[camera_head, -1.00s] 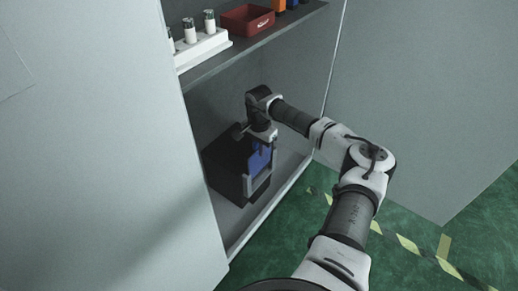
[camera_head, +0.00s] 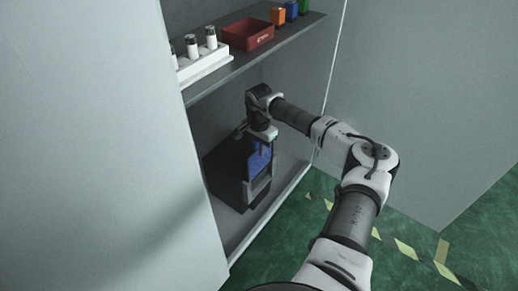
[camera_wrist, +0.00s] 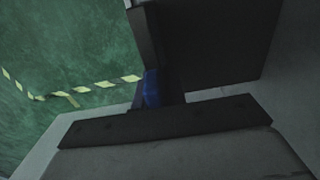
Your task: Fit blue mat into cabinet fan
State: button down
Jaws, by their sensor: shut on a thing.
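The blue mat (camera_head: 259,160) is upright at the front face of the dark, boxy cabinet fan (camera_head: 226,168) on the cabinet floor. My gripper (camera_head: 262,148) reaches down from above and is shut on the mat at the fan's front. Its fingertips are hard to make out against the fan's grey front frame. In the wrist view a small part of the blue mat (camera_wrist: 152,88) shows beside a dark upright piece, next to the large dark fan body (camera_wrist: 222,45). I cannot tell how far the mat sits inside the fan.
The shelf (camera_head: 275,48) above my wrist holds a white rack (camera_head: 205,64) with bottles, a red bin (camera_head: 248,34) and small coloured boxes (camera_head: 291,10). Cabinet walls stand close on both sides. The green floor (camera_head: 400,265) with yellow-black tape is clear at right.

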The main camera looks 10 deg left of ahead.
aim_at(259, 161)
jog(key=shift+r+p, duration=0.95)
jog(key=shift+r, duration=0.75)
jog(key=shift+f+b, duration=3.2)
jog(key=shift+f, duration=1.9)
jog(key=c, duration=1.4)
grip_release()
jog(key=shift+o, duration=0.2)
notch_tip(259, 161, up, 14)
jog(key=shift+f+p, duration=0.1)
jog(key=shift+p, duration=0.5)
